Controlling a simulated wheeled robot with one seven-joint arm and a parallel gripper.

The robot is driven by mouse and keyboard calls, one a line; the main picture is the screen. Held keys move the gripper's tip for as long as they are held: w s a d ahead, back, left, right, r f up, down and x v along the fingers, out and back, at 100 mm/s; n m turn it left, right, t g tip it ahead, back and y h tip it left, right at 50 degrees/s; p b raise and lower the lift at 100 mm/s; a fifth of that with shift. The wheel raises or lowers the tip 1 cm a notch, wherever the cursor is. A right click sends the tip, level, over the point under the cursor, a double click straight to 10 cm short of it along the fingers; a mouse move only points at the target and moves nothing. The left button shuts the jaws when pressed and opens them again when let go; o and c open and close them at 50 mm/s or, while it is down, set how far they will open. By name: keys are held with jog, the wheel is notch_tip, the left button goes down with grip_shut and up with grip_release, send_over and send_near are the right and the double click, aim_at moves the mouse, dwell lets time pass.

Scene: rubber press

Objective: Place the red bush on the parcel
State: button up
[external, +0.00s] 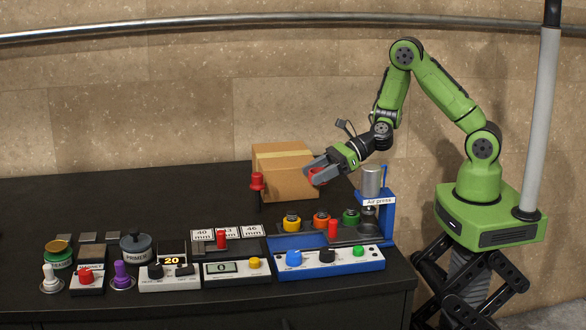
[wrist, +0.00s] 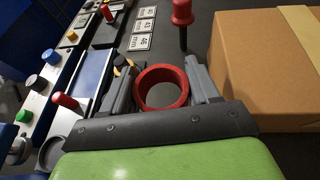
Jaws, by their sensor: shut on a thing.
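The red bush (wrist: 161,69) is a thick ring, held between the two fingers of my gripper (wrist: 160,86) in the wrist view. In the external view, a little red of the bush (external: 317,177) shows at my gripper (external: 315,173), partly covered by the fingers. The parcel (external: 283,161) is a brown cardboard box with a tan tape strip, standing at the back of the bench. In the external view, my gripper overlaps the parcel's right side. In the wrist view, the parcel (wrist: 262,75) is to the right of the bush, apart from it.
A red-headed tool (external: 257,183) stands left of the parcel. The blue air press (external: 375,200) is right and in front, with yellow (external: 291,220), orange (external: 321,217) and green (external: 351,217) bushes in its tray. Number cards and control boxes line the front. The back left bench is clear.

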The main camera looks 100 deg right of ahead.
jog(key=shift+m+h, duration=0.5)
jog(key=shift+h, duration=0.1)
jog(key=w+d+r+p, duration=0.1)
jog(key=d+r+p, duration=0.1)
jog(key=w+d+r+p, duration=0.1)
jog(key=d+r+p, duration=0.1)
jog(key=d, duration=0.1)
jog(key=w+d+r+p, duration=0.1)
jog(key=d+r+p, duration=0.1)
jog(key=r, duration=0.1)
jog(key=shift+w+d, duration=0.3)
jog(key=shift+d, duration=0.1)
notch_tip(320, 180, up, 5)
jog(key=m+h+p, duration=0.2)
jog(key=p, duration=0.3)
send_over(283, 154)
notch_tip(283, 154, down, 10)
jog(key=shift+w+f+b, duration=0.1)
jog(key=shift+f+b, duration=0.05)
jog(key=shift+b, duration=0.25)
jog(key=shift+f, duration=0.1)
jog(key=shift+f, duration=0.15)
jog(key=o, duration=1)
jog(key=shift+o, duration=0.2)
